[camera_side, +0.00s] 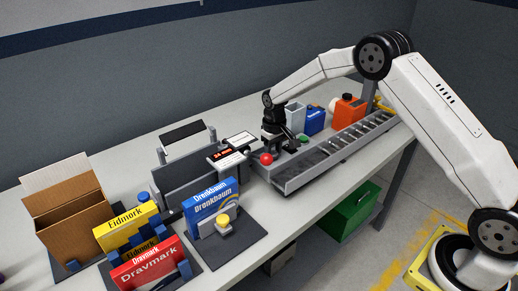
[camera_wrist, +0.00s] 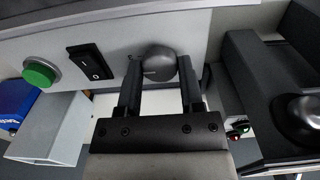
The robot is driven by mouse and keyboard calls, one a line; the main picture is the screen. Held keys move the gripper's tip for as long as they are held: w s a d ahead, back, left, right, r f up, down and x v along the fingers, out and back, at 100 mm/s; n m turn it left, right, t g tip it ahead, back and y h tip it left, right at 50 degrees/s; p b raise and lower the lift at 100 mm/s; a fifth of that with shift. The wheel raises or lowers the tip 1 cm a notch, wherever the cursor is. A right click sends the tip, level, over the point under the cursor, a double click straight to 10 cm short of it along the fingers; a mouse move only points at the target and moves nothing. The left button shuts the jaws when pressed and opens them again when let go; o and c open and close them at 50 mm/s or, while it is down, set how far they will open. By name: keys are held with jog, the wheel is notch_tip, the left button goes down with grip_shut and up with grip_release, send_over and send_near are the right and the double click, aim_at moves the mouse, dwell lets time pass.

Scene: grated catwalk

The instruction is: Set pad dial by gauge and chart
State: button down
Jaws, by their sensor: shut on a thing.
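A dark grey round dial knob (camera_wrist: 158,64) sits on the light grey panel in the wrist view. My gripper (camera_wrist: 160,85) is shut on this knob, with one black finger at each side of it. In the side view my gripper (camera_side: 271,135) is over the machine, and it hides the knob. A display with red digits (camera_side: 219,155), which seems to be the gauge, stands left of my gripper; its reading is too small to be sure of. White cards with small print (camera_side: 240,138) are beside it, perhaps the chart; the print is unreadable.
A black rocker switch (camera_wrist: 90,62) and a green button (camera_wrist: 38,72) are left of the knob. A red ball-shaped knob (camera_side: 266,158) stands at the machine's front. Yellow, blue and red boxes, a cardboard carton (camera_side: 70,213) and an orange container (camera_side: 347,112) stand around the table.

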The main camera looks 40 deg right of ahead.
aim_at(273, 153)
jog(key=shift+n, duration=0.4)
jog(key=n, duration=0.4)
jog(key=shift+n, duration=2)
jog(key=shift+c, duration=1.2)
grip_release()
jog(key=shift+r, duration=0.15)
jog(key=shift+r, duration=3.8)
